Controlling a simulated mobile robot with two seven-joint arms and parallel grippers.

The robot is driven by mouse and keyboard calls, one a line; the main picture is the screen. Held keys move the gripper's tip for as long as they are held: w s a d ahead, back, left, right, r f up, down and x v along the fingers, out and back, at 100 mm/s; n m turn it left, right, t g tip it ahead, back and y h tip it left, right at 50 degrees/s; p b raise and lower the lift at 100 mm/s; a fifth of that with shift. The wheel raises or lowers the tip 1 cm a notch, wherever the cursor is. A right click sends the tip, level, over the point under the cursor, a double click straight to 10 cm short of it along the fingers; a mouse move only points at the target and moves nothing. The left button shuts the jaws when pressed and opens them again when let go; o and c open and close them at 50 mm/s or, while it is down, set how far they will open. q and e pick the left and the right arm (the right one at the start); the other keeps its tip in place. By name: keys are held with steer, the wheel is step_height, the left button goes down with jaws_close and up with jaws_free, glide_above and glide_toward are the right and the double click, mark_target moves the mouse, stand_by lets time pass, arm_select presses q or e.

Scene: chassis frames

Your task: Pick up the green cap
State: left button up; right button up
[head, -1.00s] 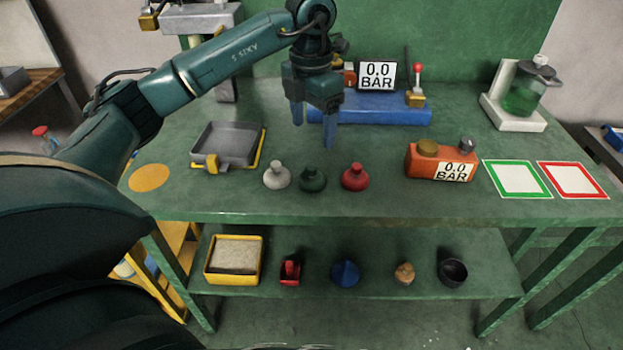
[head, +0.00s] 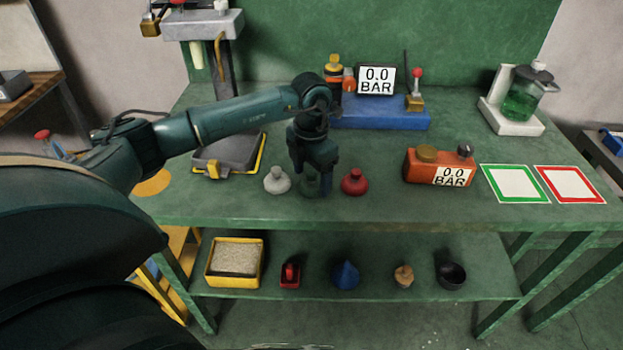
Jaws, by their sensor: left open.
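The green cap (head: 312,187) stands on the green bench top between a white cap (head: 277,180) and a red cap (head: 355,181). My left gripper (head: 312,182) points straight down over the green cap, with its open fingers around or just in front of it. The gripper hides most of the green cap, and I cannot tell whether the fingers touch it. My right gripper is not in view.
A grey tray (head: 226,152) stands left of the caps, partly behind my arm. An orange gauge box (head: 440,167) is to the right, beside green-framed (head: 515,183) and red-framed (head: 570,184) cards. A blue unit (head: 385,112) stands behind. The bench front is clear.

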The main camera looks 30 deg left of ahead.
arm_select(q)
steer(key=shift+f, duration=0.1)
steer(key=c, duration=0.8)
